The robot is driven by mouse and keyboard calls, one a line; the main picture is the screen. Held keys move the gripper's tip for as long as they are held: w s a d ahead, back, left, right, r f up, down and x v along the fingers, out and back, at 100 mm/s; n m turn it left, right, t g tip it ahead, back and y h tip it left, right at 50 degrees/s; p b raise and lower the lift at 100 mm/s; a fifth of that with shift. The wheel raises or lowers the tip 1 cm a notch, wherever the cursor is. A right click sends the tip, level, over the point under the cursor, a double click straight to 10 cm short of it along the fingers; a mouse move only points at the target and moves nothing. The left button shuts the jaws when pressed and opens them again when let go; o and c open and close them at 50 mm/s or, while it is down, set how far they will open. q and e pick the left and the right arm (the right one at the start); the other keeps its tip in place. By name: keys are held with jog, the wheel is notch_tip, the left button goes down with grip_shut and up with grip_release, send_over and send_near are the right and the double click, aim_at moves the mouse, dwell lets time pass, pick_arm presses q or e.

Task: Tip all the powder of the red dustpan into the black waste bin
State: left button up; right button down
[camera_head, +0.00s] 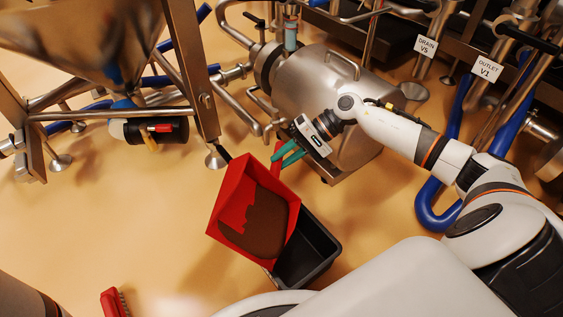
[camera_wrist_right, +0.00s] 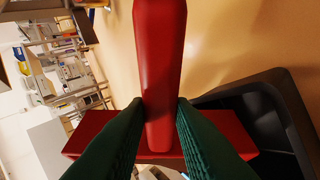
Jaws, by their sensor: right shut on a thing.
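The red dustpan (camera_head: 228,185) is held in the air, partly over the left side of the black waste bin (camera_head: 318,245) in the head view. Brown powder (camera_head: 262,225) lies in the lower part of the pan. My right gripper (camera_head: 284,154), with green fingers, is shut on the dustpan's handle. In the right wrist view, the red handle (camera_wrist_right: 160,55) runs between the fingers (camera_wrist_right: 158,108), and the bin's dark rim (camera_wrist_right: 270,88) shows at the right. The pan hides part of the bin, and no powder can be made out inside it. My left gripper is not in view.
A red brush (camera_head: 112,302) lies on the floor at the bottom left. A steel pump housing (camera_head: 315,90) stands behind my right gripper. A steel frame leg (camera_head: 192,75) and the hopper (camera_head: 85,35) are at the upper left. The floor left of the pan is clear.

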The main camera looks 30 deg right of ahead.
jog(key=shift+s+d+f+n+t+y+b, duration=0.2)
jog(key=shift+s+d+n+t+y+b, duration=0.3)
jog(key=shift+y+b, duration=0.65)
jog(key=shift+s+d+f+n+t+y+b, duration=0.2)
jog(key=shift+s+d+t+y+b, duration=0.3)
jog(key=shift+s+d+y+b, duration=0.6)
jog(key=shift+w+a, duration=0.1)
jog(key=shift+w, duration=0.2)
jog(key=shift+h, duration=0.25)
dwell(0.4)
